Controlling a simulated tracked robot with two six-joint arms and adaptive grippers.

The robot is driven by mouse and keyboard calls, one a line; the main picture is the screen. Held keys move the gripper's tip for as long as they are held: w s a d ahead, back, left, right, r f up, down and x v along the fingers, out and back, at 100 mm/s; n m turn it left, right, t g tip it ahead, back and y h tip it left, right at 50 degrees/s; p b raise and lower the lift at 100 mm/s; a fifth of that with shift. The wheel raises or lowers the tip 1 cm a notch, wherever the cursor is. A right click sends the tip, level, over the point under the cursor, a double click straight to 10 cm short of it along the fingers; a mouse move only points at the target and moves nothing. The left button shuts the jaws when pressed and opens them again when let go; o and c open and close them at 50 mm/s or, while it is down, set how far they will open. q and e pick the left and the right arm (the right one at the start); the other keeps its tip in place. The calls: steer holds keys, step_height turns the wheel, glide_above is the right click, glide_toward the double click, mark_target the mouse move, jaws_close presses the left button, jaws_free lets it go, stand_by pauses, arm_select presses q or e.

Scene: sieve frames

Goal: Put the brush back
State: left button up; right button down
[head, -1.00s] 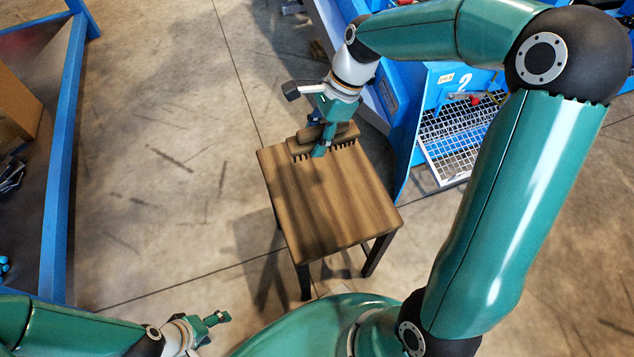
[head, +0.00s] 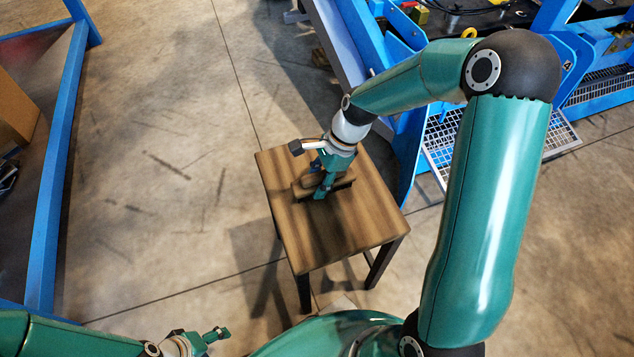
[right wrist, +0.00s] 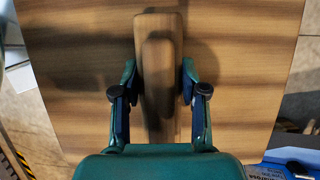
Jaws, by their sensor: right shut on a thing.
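The brush (head: 344,182) is a brown wooden block with a raised grip. It is at the small wooden table's top (head: 340,230), towards the far side. My right gripper (head: 322,184) is shut on the brush from above. In the right wrist view the brush (right wrist: 160,30) lies between the two fingers (right wrist: 160,85), over the wood-grain top. Its bristles are hidden now, and I cannot tell whether it touches the top. My left gripper (head: 216,338) is at the bottom edge, away from the table, and its jaw opening is unclear.
A blue frame with a white mesh tray (head: 440,145) stands right of the table, partly behind my right arm. A blue-edged bench (head: 55,200) is at the left. The near part of the tabletop and the floor to its left are clear.

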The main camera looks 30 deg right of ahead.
steer(key=c, duration=0.6)
jaws_free()
steer(key=shift+f, duration=0.1)
steer(key=p+v, duration=0.4)
steer(key=v, duration=0.8)
steer(key=shift+s, duration=0.1)
